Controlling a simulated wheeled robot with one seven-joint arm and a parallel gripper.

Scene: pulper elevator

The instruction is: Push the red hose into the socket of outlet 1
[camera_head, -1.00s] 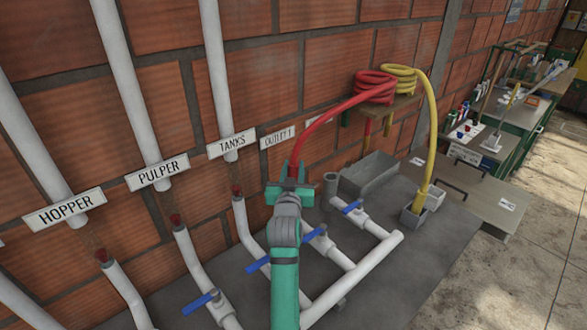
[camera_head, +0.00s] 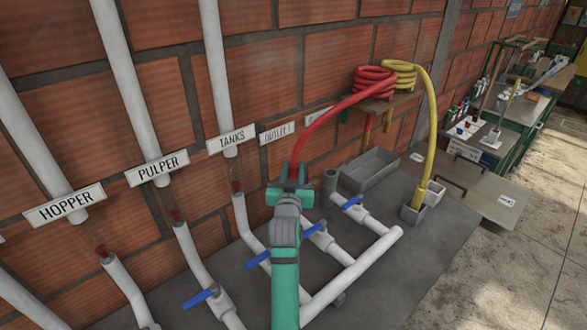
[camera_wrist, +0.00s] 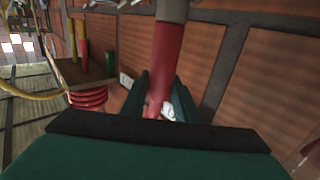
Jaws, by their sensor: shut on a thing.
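My gripper (camera_head: 290,192) is shut on the red hose (camera_head: 325,122) near its end, in front of the brick wall. The hose arcs up and right from my gripper to a red coil on a small wall shelf. In the wrist view the red hose (camera_wrist: 166,62) runs between my two fingers, with a grey pipe-like piece at the top edge of the picture. The sign for outlet 1 (camera_head: 277,133) is on the wall behind the hose. The socket of outlet 1 is hidden or cannot be made out behind my gripper and arm.
White pipes with blue valve handles (camera_head: 312,231) stand low around my arm. Signs read HOPPER, PULPER (camera_head: 157,169) and TANKS (camera_head: 231,139). A yellow hose (camera_head: 431,120) drops into a grey box at right. A grey trough (camera_head: 368,172) lies by the wall.

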